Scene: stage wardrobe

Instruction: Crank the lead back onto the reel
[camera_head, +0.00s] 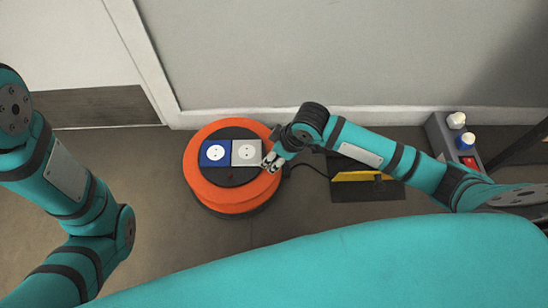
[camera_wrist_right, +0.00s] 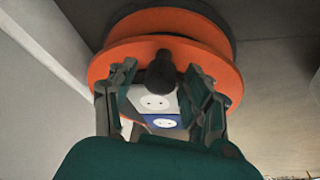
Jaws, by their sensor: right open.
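The orange cable reel (camera_head: 205,189) lies flat on the floor, with a blue and a grey socket plate on its dark centre; it also shows in the right wrist view (camera_wrist_right: 220,65). The black crank knob (camera_wrist_right: 160,70) stands near the reel's rim in the wrist view. My right gripper (camera_head: 270,162) is over the reel's right side. In the wrist view its open fingers (camera_wrist_right: 161,82) are on either side of the knob, apart from it. The black lead (camera_head: 308,166) leaves the reel's right side and passes under my right arm. My left gripper is out of view.
A dark box with a yellow part (camera_head: 353,176) is on the floor below my right forearm. A grey tray (camera_head: 438,135) with bottles and a red item stands at the right by the wall (camera_head: 330,60). Floor left of the reel is clear.

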